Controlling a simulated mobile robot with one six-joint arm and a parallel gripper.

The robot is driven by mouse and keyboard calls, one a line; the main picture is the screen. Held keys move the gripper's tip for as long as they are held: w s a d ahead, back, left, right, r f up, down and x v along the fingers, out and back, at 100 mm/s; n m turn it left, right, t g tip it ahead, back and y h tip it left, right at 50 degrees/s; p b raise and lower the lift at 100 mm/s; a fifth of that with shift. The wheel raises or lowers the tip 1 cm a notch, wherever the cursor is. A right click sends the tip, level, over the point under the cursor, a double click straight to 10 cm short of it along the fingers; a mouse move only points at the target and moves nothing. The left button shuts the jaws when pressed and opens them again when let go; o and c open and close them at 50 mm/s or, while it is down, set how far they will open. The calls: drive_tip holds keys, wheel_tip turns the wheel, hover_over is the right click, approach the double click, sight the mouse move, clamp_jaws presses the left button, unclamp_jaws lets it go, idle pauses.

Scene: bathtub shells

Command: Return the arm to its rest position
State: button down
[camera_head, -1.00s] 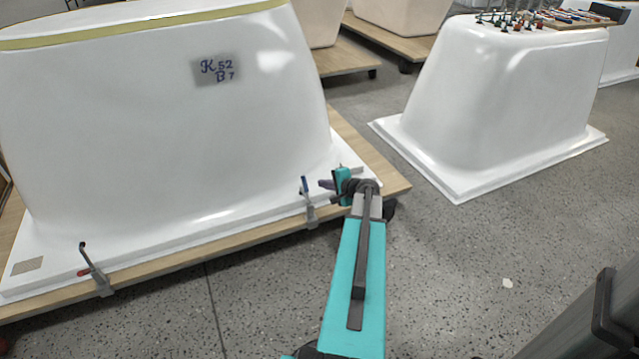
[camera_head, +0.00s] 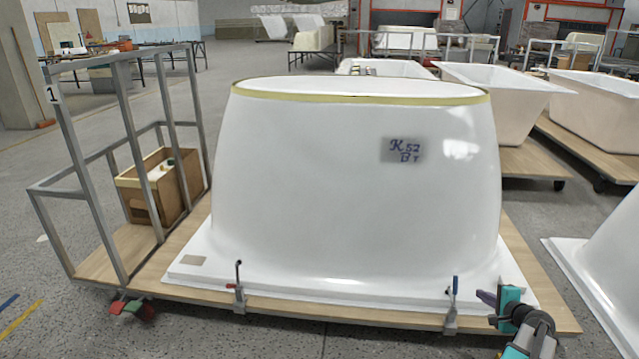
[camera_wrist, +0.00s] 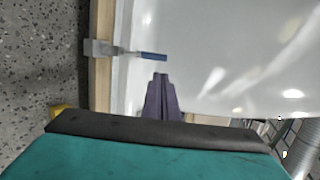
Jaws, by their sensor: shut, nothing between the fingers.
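My gripper (camera_head: 487,298) is at the lower right of the head view, near the front right corner of the white bathtub shell (camera_head: 330,190). It also shows in the wrist view (camera_wrist: 161,78), with its dark purple fingers together and nothing held. My teal wrist shows just behind it. In the wrist view, a clamp with a blue handle (camera_wrist: 152,56) lies just beyond the fingertips, to their left. The same clamp stands on the shell's front flange in the head view (camera_head: 452,300). I cannot tell whether the fingers touch the shell.
The shell rests on a wooden cart (camera_head: 330,312) with a grey metal frame (camera_head: 122,160) at left. A red-handled clamp (camera_head: 239,290) holds the flange. Another white shell (camera_head: 605,265) stands at right. More tubs (camera_head: 500,95) stand behind.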

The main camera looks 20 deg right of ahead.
drive_tip(key=w+a+n+y+p, duration=0.2)
drive_tip(key=w+a+p, duration=0.2)
drive_tip(key=w+a, duration=0.45)
drive_tip(key=w+a+n+y+p, duration=0.1)
drive_tip(key=w+a+y+p, duration=0.3)
drive_tip(key=a, duration=0.8)
drive_tip(key=a+f+n+g+y+p, duration=0.1)
drive_tip(key=a+f+n+g+p, duration=0.15)
drive_tip(key=a, duration=1.05)
drive_tip(key=a+f+n+g+y+p, duration=0.1)
drive_tip(key=a+f+n+g+p, duration=0.2)
drive_tip(key=a, duration=1)
drive_tip(key=s+a+f+n+g+p, duration=0.2)
drive_tip(key=s+a+n+g+p, duration=0.55)
drive_tip(key=s+a, duration=1.05)
drive_tip(key=s+d+n+g+h+p, duration=0.1)
drive_tip(key=s+d+n+g+h, duration=0.1)
drive_tip(key=s, duration=0.6)
drive_tip(key=s+d+n+g+h+p, duration=0.1)
drive_tip(key=s+d+n+g+h, duration=0.1)
drive_tip(key=s, duration=0.6)
drive_tip(key=shift+d+r+n+h, duration=0.5)
drive_tip(key=shift+d+n, duration=0.35)
drive_tip(key=shift+n, duration=0.15)
